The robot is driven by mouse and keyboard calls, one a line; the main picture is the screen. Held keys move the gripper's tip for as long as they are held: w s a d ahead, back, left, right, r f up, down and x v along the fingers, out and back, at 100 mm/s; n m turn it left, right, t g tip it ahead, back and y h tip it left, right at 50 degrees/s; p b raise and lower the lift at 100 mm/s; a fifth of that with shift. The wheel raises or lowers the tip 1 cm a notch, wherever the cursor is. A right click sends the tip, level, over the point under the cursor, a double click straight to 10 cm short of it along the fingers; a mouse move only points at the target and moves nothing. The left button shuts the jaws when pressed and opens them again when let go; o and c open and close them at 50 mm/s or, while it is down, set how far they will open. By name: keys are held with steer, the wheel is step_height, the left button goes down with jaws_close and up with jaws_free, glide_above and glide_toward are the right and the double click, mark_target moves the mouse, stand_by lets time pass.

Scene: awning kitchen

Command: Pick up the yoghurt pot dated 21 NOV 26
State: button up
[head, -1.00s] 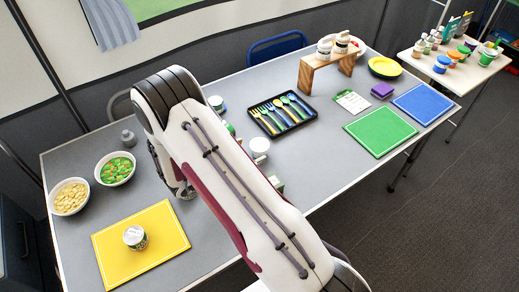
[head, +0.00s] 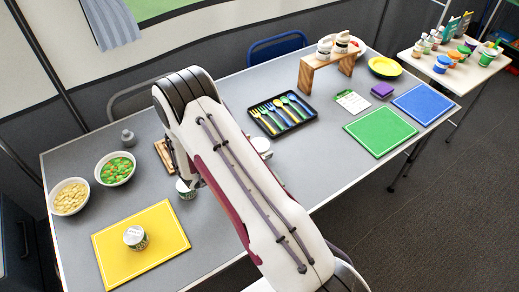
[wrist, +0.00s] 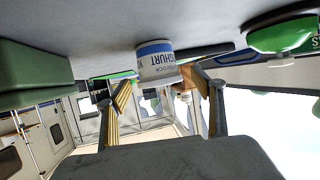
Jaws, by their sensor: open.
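In the wrist view, which is upside down, a white yoghurt pot (wrist: 157,62) with a blue band stands on the table. My gripper (wrist: 164,90) is open, its fingers either side of this pot in the picture; I cannot tell whether they touch it. A green-labelled pot (wrist: 283,36) is at the right there. In the head view one pot (head: 136,239) stands on the yellow mat (head: 165,254), and another (head: 185,190) shows beside my arm. A white lid (head: 261,145) shows partly behind the arm. My gripper is mostly hidden there. No date is readable.
Two food bowls (head: 69,196) (head: 116,168) and a small grey object (head: 128,138) are at the left. A black cutlery tray (head: 281,115) lies beyond the arm. A green block (wrist: 35,78) is close at the left in the wrist view. Table room is clear before the green mat (head: 380,132).

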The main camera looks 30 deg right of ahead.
steer(key=shift+x, duration=1.1)
steer(key=shift+r, duration=0.1)
steer(key=c, duration=1.2)
